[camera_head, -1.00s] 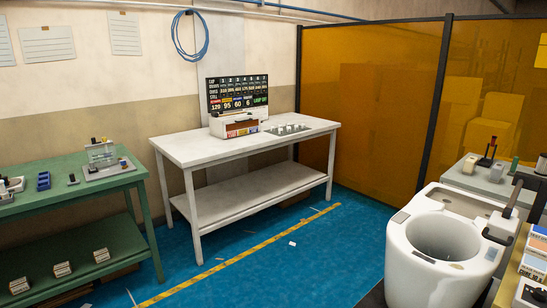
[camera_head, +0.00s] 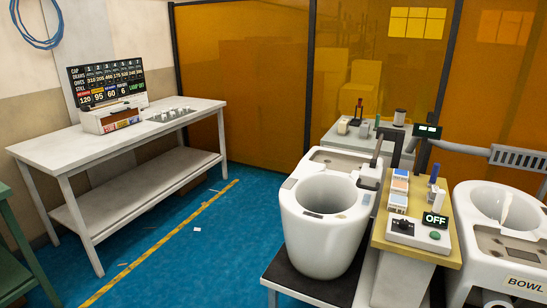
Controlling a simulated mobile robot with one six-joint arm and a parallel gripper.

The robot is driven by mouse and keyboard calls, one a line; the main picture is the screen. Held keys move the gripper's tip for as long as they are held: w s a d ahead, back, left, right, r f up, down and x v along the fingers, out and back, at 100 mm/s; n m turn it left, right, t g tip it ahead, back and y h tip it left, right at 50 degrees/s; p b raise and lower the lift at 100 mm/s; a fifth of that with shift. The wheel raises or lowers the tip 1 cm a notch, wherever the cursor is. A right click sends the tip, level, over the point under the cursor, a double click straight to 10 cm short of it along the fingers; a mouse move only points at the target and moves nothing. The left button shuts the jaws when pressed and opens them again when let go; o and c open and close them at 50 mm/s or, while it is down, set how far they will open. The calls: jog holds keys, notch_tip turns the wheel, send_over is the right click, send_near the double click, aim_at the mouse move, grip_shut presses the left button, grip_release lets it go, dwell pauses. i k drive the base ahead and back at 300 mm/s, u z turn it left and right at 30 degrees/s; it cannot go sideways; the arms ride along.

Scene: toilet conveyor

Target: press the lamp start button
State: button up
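A small white control box (camera_head: 418,234) sits on the near end of a wooden stand between two white toilet bowls. It carries a round green button (camera_head: 435,236), a black knob or switch (camera_head: 403,226) and a small display reading OFF (camera_head: 435,219). I cannot tell for sure which control is the lamp start button. A board (camera_head: 107,85) on the back table appears to read "LAMP OFF" at its lower right. A grey slotted head on an arm (camera_head: 518,158) hangs above the right bowl; it may be the lamp. My gripper is not in view.
A white toilet bowl (camera_head: 322,226) stands left of the wooden stand (camera_head: 446,255), another (camera_head: 500,215) right of it. Small boxes and a blue-handled tool sit behind the control box. A white table (camera_head: 45,150) is at left; blue floor (camera_head: 215,255) lies open between.

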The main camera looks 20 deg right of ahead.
aim_at(435, 235)
jog(key=u, duration=1.45)
jog(key=k, duration=0.1)
jog(key=z, duration=2.65)
